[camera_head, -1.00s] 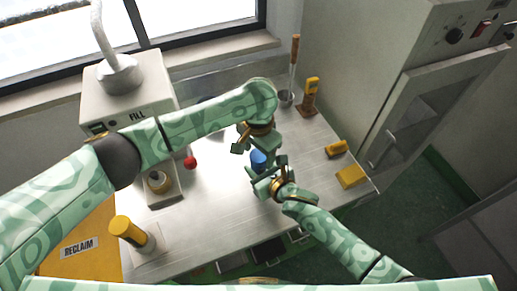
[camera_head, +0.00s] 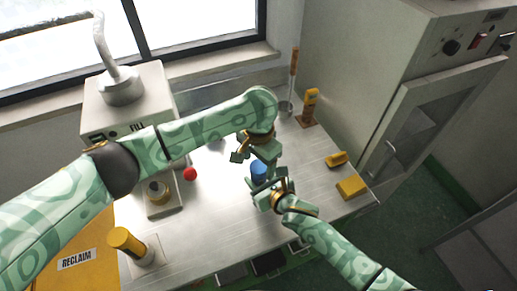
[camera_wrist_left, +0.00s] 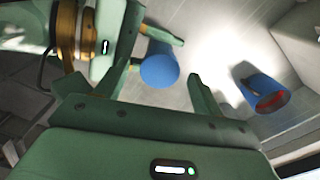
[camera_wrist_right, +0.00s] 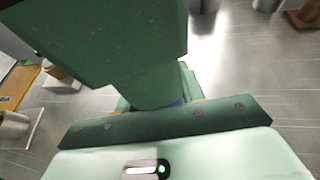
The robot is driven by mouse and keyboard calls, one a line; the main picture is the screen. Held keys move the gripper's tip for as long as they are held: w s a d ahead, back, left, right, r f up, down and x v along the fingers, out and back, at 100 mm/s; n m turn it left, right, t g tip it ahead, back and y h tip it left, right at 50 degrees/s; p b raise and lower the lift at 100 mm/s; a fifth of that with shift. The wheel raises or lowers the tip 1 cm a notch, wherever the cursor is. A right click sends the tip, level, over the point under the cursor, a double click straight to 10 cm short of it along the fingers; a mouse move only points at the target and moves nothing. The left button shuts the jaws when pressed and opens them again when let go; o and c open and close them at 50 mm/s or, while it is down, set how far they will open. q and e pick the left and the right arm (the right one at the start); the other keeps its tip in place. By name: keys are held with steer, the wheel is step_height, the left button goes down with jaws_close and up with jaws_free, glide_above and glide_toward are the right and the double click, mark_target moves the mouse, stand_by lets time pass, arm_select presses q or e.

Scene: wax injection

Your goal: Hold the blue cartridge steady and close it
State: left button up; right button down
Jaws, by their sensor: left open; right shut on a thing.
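The blue cartridge (camera_head: 258,171) stands on the steel table; it also shows in the left wrist view (camera_wrist_left: 160,68). My right gripper (camera_head: 265,192) is shut on it from the near side, low by the table. My left gripper (camera_head: 266,155) is open just above and beside the cartridge, its fingers pointing down. A second blue cylinder with a red inside (camera_wrist_left: 263,97) is apart to the right there. In the right wrist view my left gripper hides nearly all of the cartridge.
The fill machine (camera_head: 125,100) with a red knob (camera_head: 190,174) stands at left. A yellow-topped container (camera_head: 128,243) is at the front left. Yellow blocks (camera_head: 351,188) lie at right, and a yellow stand (camera_head: 309,105) and ladle pot (camera_head: 285,108) are behind. The front right table is clear.

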arm_select(q)
step_height(320, 180, up, 11)
stand_by(0.3)
arm_select(e)
steer(key=c, duration=0.8)
jaws_free()
arm_select(q)
step_height(320, 180, up, 3)
steer(key=p, duration=0.2)
steer(key=shift+p, duration=0.3)
arm_select(e)
steer(key=v, duration=1.6)
steer(key=shift+s, duration=0.15)
steer(key=shift+d, duration=0.15)
